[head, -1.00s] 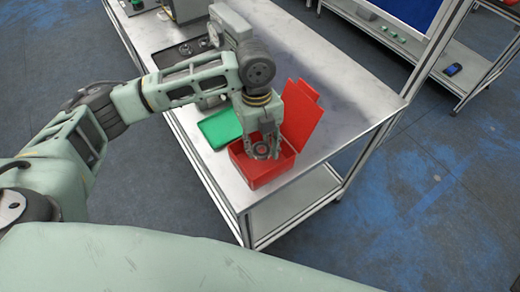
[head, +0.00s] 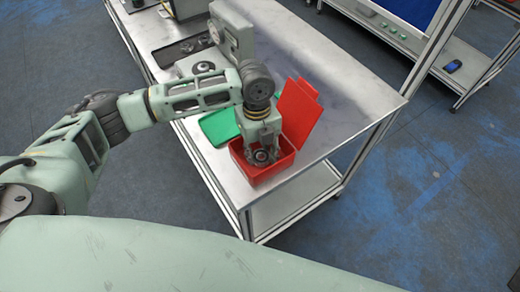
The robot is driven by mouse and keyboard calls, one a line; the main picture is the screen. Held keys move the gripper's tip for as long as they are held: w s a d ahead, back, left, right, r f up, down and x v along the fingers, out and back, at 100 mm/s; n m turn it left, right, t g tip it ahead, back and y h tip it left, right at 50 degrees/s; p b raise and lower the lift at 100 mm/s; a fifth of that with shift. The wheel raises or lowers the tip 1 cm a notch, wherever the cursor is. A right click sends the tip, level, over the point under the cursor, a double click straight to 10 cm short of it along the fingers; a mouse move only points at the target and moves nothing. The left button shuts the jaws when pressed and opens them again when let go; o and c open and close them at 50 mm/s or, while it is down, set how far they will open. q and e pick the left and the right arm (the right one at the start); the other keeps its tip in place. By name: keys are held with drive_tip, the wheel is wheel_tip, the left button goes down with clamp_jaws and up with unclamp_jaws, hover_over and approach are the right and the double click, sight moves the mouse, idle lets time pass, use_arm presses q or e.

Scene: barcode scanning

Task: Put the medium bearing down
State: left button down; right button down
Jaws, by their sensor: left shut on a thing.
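The medium bearing (head: 261,156) is a dark ring with a lighter centre, held low at the opening of a red box (head: 268,176). My left gripper (head: 260,153) points down into this box and is shut on the bearing. The bearing appears to be inside the box walls; whether it touches the floor of the box cannot be told. The box's red lid (head: 300,112) stands open at the back right. My right gripper does not show.
A green tray (head: 219,128) lies left of the box on the metal table (head: 345,104). The table surface right of the lid is clear.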

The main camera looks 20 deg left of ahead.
sight(258, 152)
use_arm(q)
drive_tip(key=c, duration=1.2)
unclamp_jaws()
drive_tip(key=shift+r, duration=0.2)
drive_tip(key=shift+r, duration=0.35)
wheel_tip(258, 152, up, 12)
drive_tip(key=w+b, duration=0.1)
drive_tip(key=b, duration=0.1)
drive_tip(key=shift+a+b, duration=0.4)
drive_tip(key=shift+a, duration=0.05)
